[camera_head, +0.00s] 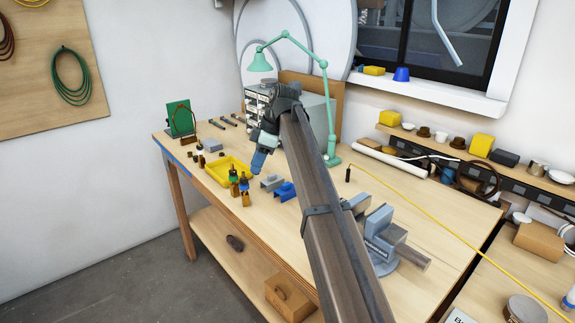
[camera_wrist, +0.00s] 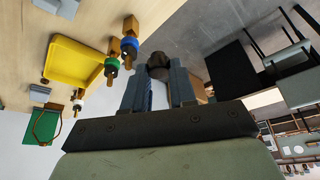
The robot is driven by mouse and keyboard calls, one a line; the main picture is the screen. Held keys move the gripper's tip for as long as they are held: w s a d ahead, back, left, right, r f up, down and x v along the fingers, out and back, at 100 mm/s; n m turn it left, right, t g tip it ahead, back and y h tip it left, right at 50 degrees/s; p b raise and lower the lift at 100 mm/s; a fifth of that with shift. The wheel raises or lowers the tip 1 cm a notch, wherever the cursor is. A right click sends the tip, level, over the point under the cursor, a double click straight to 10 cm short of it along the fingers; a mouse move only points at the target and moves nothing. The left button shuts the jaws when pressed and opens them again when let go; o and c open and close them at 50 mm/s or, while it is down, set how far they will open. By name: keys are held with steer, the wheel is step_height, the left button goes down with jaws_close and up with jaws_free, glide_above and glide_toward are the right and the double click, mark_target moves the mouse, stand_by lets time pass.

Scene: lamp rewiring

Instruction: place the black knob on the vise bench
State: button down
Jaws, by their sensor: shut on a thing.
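The black knob (camera_wrist: 158,66) is a small dark round piece held at the fingertips of my gripper (camera_wrist: 156,78) in the wrist view. The gripper is shut on it from both sides. In the head view my gripper (camera_head: 258,160) hangs over the left part of the vise bench, just right of the yellow tray; the knob cannot be made out there. The vise bench (camera_head: 455,240) is a light wooden table with a grey-blue vise (camera_head: 383,240) at its near right, partly behind my arm.
A green lamp (camera_head: 330,120) stands behind. A yellow cable (camera_head: 400,188) crosses the right side. Bench surface right of the vise is mostly clear.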

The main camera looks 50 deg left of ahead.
step_height(320, 180, down, 15)
steer(key=shift+s+a, duration=0.1)
steer(key=shift+s, duration=0.05)
stand_by(0.7)
steer(key=shift+f, duration=0.1)
steer(key=c, duration=0.9)
jaws_free()
steer(key=v, duration=1.2)
